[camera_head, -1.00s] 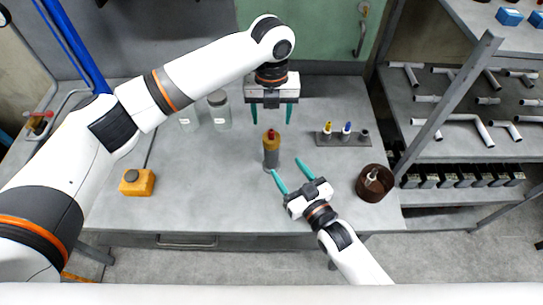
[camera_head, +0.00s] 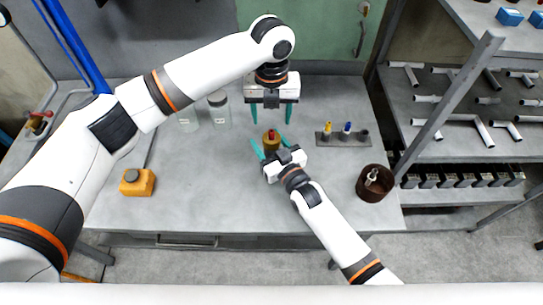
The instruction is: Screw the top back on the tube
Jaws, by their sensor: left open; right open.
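The tube (camera_head: 271,146) stands upright near the middle of the table, with a yellow-orange upper part and a red tip. Its grey lower body is now hidden by my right gripper (camera_head: 269,140). That gripper is open, with one teal finger on each side of the tube; I cannot tell whether they touch it. My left gripper (camera_head: 271,115) is open and points down just behind the tube, empty. I cannot tell whether the yellow-orange part or the red tip is the separate top.
A small rack (camera_head: 342,139) holds yellow-tipped and blue-tipped pieces behind right. A brown bowl (camera_head: 375,184) with a white piece inside stands at the right. Glass jars (camera_head: 219,112) stand at the back left, an orange box (camera_head: 137,182) at the left. The front-left table (camera_head: 210,200) is clear.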

